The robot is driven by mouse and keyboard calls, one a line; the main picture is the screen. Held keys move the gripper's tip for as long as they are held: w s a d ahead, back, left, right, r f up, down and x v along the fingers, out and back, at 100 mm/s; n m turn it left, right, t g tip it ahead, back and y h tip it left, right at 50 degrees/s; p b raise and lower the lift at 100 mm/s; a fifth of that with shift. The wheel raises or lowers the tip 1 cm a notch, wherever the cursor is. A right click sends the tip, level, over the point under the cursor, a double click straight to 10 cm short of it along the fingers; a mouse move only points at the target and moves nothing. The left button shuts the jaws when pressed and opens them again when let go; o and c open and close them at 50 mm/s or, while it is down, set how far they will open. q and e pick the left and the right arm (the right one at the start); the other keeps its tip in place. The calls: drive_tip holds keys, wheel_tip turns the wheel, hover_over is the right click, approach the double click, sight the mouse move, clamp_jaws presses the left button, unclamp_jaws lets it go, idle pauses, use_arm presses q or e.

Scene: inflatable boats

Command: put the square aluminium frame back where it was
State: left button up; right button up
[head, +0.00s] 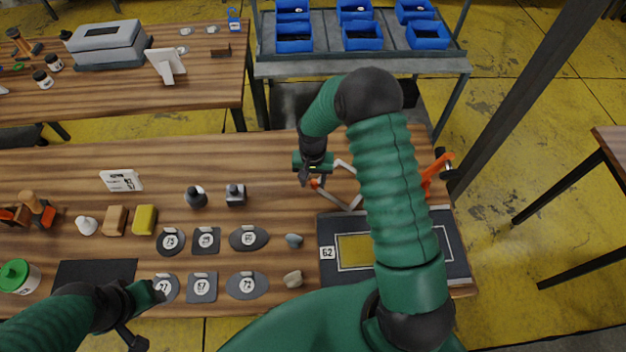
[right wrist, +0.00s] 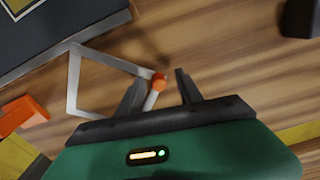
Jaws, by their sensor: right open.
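The square aluminium frame (head: 331,197) lies on the near wooden table, behind the dark board, partly hidden by my right arm in the head view. In the right wrist view the frame (right wrist: 73,80) shows as a light grey outline with an orange corner (right wrist: 158,82). My right gripper (right wrist: 160,86) is open, with one side of the frame and the orange corner between its fingers. In the head view this gripper (head: 312,178) is above the frame's left end. My left gripper (head: 135,325) is low at the left front; its finger opening is unclear.
The dark board (head: 327,277) with a yellow panel and a 62 label lies at the table's right front. An orange tool (head: 437,168) stands behind it. Several labelled grey plates (head: 248,238) and small blocks (head: 145,219) occupy the middle. Bare wood (head: 240,155) lies along the back.

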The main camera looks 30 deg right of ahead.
wheel_tip(320, 180, up, 12)
drive_tip(key=s+a+r+n+t, duration=0.2)
drive_tip(key=s+a+n, duration=0.5)
drive_tip(key=s, duration=0.7)
drive_tip(key=a+r, duration=0.1)
drive_tip(key=a, duration=0.1)
drive_tip(key=shift+s+a+t+b, duration=0.25)
drive_tip(key=shift+a+t+b, duration=0.05)
drive_tip(key=shift+a+b, duration=0.1)
drive_tip(key=shift+s+r, duration=0.1)
drive_tip(key=shift+s, duration=0.05)
drive_tip(key=shift+a, duration=0.15)
